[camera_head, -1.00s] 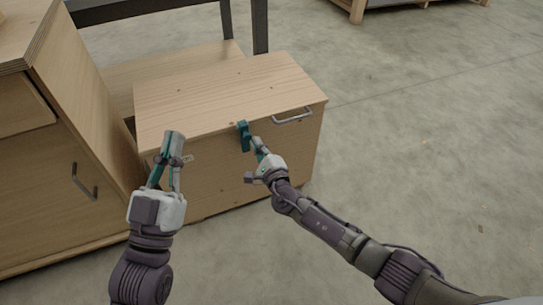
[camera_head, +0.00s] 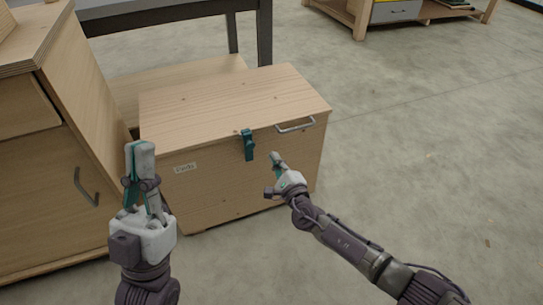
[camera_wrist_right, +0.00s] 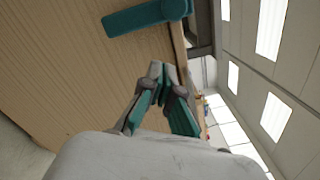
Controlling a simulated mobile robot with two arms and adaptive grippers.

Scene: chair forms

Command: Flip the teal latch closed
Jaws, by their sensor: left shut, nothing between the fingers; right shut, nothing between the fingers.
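The teal latch (camera_head: 248,145) is on the upper front of a wooden chest (camera_head: 215,195), at the lid's front edge. It hangs down flat along the front face in the head view. In the right wrist view the teal latch (camera_wrist_right: 146,17) shows at the top, apart from the fingers. My right gripper (camera_head: 275,158) is shut and empty, a little to the right of and below the latch, not touching it. It also shows in the right wrist view (camera_wrist_right: 158,72). My left gripper (camera_head: 139,150) is shut and empty, in front of the chest's left end.
A wooden cabinet (camera_head: 60,170) stands at left. The concrete floor (camera_head: 430,150) at right is clear.

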